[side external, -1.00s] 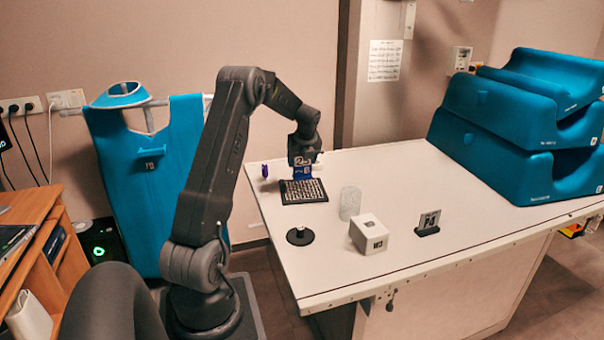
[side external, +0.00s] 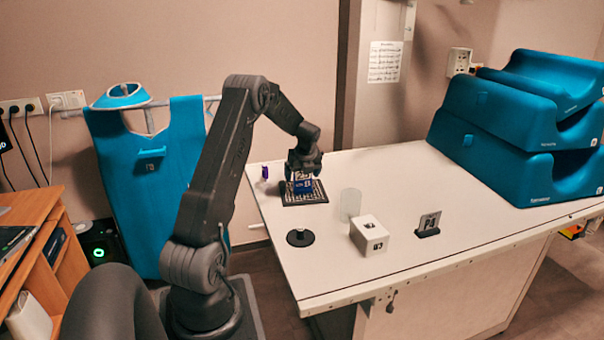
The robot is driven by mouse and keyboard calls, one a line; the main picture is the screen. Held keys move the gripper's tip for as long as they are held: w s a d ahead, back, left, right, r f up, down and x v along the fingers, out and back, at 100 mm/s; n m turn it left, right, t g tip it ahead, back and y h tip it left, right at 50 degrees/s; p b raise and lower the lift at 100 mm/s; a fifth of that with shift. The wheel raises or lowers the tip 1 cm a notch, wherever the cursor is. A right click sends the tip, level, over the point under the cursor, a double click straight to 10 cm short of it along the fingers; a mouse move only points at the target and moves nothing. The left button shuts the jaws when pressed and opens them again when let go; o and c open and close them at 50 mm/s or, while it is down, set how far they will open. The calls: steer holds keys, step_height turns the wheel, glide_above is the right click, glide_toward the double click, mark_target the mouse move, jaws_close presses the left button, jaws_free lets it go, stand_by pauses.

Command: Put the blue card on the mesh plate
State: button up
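The blue card (side external: 303,187) is at the black-rimmed mesh plate (side external: 290,203), on the far left part of the white table. The card looks roughly upright, with its lower edge in front of the mesh; whether it touches the mesh is too small to tell. My gripper (side external: 304,176) points down right above the plate, with its fingers at the card's upper part. It appears shut on the card, though the fingertips are small and dark here. The card and gripper hide part of the mesh.
A small purple item (side external: 265,173) stands left of the plate. In front are a black round stand (side external: 300,238), a clear cylinder (side external: 350,204), a white box (side external: 369,236) and a dark sign holder (side external: 428,226). Blue foam blocks (side external: 520,140) fill the back right. The front right tabletop is free.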

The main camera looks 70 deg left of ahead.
steer(key=shift+r, duration=0.1)
steer(key=v, duration=1.2)
steer(key=w+d+r+n+t+h, duration=0.15)
steer(key=d+r+n, duration=0.25)
steer(key=d, duration=0.8)
steer(key=d+r+n+t, duration=0.2)
steer(key=d+r+n, duration=0.15)
steer(key=d, duration=0.85)
steer(key=s+d+n+t+h, duration=0.1)
steer(key=s+d+n, duration=0.4)
steer(key=d, duration=0.5)
steer(key=s+d+f+n+t+h, duration=0.1)
steer(key=s+d+n+h, duration=0.1)
steer(key=s+d+n, duration=0.3)
steer(key=s+d, duration=0.4)
steer(key=d, duration=0.1)
steer(key=shift+s, duration=0.35)
